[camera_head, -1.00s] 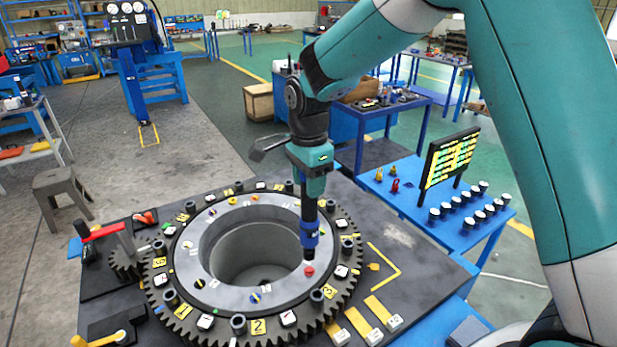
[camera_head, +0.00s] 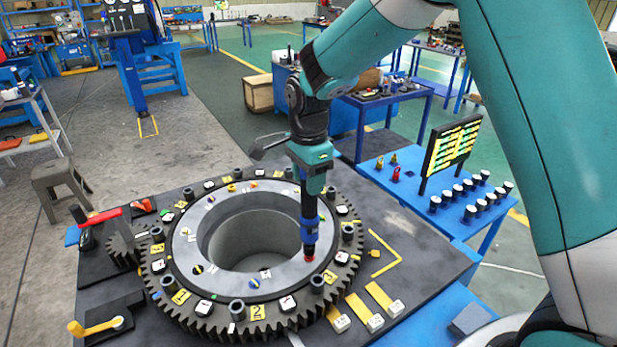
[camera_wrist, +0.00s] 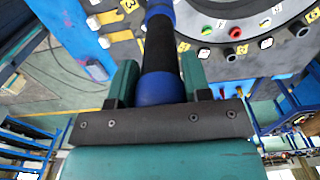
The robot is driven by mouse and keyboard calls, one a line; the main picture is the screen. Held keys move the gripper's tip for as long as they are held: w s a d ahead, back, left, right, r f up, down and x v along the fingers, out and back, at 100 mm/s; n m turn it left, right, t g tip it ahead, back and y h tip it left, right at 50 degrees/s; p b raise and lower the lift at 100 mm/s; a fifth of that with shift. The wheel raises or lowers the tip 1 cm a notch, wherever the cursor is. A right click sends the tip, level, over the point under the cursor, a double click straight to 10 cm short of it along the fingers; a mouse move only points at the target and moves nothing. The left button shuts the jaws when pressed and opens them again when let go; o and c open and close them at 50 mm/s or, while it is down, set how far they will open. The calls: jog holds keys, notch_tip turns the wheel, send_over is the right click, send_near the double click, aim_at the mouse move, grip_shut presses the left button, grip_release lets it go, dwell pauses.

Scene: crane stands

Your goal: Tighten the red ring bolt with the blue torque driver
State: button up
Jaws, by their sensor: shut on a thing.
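My gripper (camera_head: 312,178) is shut on the blue torque driver (camera_head: 309,229), a dark tool with blue bands that hangs almost upright below it. The driver also fills the middle of the wrist view (camera_wrist: 158,55), between the two gripper fingers. The red ring bolt (camera_head: 309,257) sits on the grey inner ring at its front right. The driver's tip is at the bolt's head and partly covers it; whether it is fully seated I cannot tell. In the wrist view a red bolt (camera_wrist: 235,32) shows on the ring, right of the driver.
A dark toothed gear ring (camera_head: 225,318) with numbered tags and several upright studs surrounds the inner ring. A blue side table (camera_head: 415,205) holds a display board and several capped cylinders.

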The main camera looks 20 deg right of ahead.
jog(key=shift+f+b, duration=0.6)
jog(key=shift+f, duration=0.3)
jog(key=shift+f+p, duration=0.2)
jog(key=shift+p, duration=0.3)
dwell(3.3)
jog(key=shift+r+p, duration=2.1)
jog(key=shift+r, duration=0.6)
